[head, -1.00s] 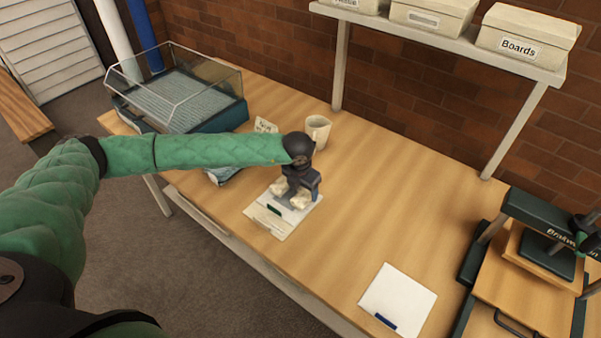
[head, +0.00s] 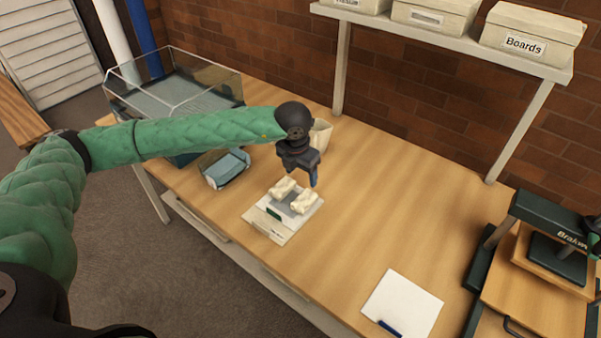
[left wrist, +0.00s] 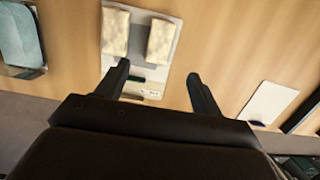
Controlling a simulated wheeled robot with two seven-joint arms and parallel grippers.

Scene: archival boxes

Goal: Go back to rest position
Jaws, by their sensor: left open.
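My left gripper (head: 308,182) is open and empty in the head view, above and behind a small white scale (head: 262,222) on the wooden table. Its two dark fingers (left wrist: 160,82) stand well apart in the left wrist view.
A clear-walled tray (head: 215,82) and a box with blue-grey contents (head: 226,167) are to the left. White paper with a blue pen (head: 405,300) lies front right, beside a press (head: 540,250). A shelf with boxes (head: 527,30) overhangs the back.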

